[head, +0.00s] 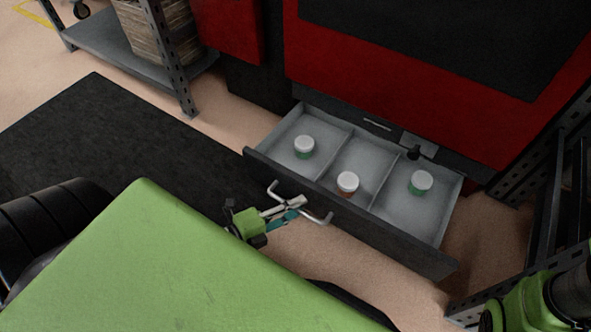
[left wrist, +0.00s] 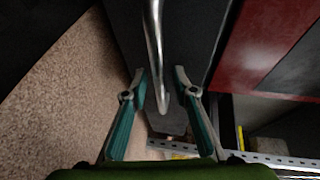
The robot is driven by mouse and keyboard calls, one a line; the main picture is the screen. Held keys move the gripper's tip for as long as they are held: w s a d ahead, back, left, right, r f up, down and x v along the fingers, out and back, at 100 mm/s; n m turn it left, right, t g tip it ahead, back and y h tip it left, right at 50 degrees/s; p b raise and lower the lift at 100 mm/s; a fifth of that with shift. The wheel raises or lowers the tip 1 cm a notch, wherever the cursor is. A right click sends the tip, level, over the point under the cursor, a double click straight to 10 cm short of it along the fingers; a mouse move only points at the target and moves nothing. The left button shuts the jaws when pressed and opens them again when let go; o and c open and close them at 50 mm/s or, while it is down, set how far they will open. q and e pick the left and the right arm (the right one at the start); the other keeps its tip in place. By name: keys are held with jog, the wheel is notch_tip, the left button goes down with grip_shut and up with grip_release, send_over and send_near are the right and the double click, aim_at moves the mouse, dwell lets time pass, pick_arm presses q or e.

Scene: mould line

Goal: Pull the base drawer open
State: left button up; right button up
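The base drawer (head: 385,232) stands pulled out from under the red machine, its inside visible. Its dark front carries a silver bar handle (head: 318,217). My left gripper (head: 293,206) is at the handle's middle in the head view. In the left wrist view, the handle (left wrist: 154,40) runs between the teal-padded fingers of my left gripper (left wrist: 160,82). The fingers are apart, with gaps beside the bar; I see no firm grip. The dark drawer front (left wrist: 190,30) lies beyond. My right gripper's fingers are not visible; only green arm parts show at lower right.
The drawer has three compartments, each holding a white-lidded jar: left (head: 304,147), middle (head: 347,184), right (head: 420,184). The red machine (head: 420,90) stands behind. Metal racks stand at upper left (head: 165,60) and right (head: 540,190). A dark mat (head: 100,130) lies left.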

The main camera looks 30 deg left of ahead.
pick_arm(q)
jog(key=v, duration=1.1)
jog(key=shift+s+a, duration=0.2)
jog(key=shift+s, duration=0.15)
